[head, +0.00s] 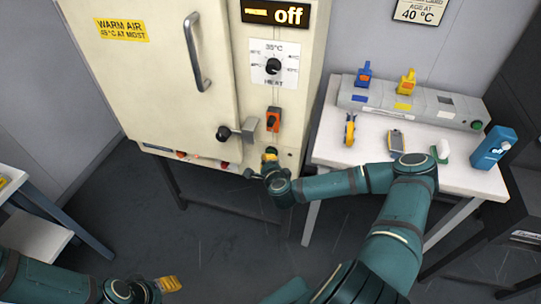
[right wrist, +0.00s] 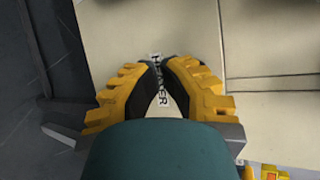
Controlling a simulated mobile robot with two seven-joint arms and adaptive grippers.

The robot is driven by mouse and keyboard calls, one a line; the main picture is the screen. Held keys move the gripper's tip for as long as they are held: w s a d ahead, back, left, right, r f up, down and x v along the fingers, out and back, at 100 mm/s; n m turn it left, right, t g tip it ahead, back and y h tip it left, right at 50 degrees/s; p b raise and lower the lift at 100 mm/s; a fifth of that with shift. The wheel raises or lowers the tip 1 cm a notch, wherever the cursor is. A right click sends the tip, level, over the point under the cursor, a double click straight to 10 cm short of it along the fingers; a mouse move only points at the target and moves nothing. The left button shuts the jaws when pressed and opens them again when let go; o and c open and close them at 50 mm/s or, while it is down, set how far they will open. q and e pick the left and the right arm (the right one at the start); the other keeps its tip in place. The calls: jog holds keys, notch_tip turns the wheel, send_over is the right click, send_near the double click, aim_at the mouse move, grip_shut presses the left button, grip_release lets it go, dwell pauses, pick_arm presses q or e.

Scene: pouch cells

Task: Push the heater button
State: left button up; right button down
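The cream warm-air cabinet (head: 165,95) stands at the back, and its display (head: 273,13) reads "off". My right gripper (head: 270,154) is at the lower front edge of the cabinet, below the orange switch (head: 273,119). In the right wrist view its yellow fingers (right wrist: 161,64) meet at the tips, with nothing held between them. A "HEATER" label (right wrist: 158,85) shows on the cream panel between the fingers. The heater button itself is not clearly seen; the gripper covers that spot. My left gripper (head: 168,285) is low at the bottom left, away from the cabinet; its opening cannot be made out.
A dial (head: 273,66) and a door latch knob (head: 224,133) are on the cabinet. A white table (head: 330,150) at right holds a grey box (head: 420,104), a yellow tool (head: 350,129), a meter (head: 396,141) and a blue bottle (head: 493,147). Floor in front is clear.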

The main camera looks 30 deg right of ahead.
dwell(0.3)
jog(key=shift+s+a, duration=0.35)
jog(key=shift+a, duration=0.15)
jog(key=shift+s+a+p, duration=0.75)
jog(key=shift+s+a, duration=1.2)
jog(key=shift+a, duration=0.25)
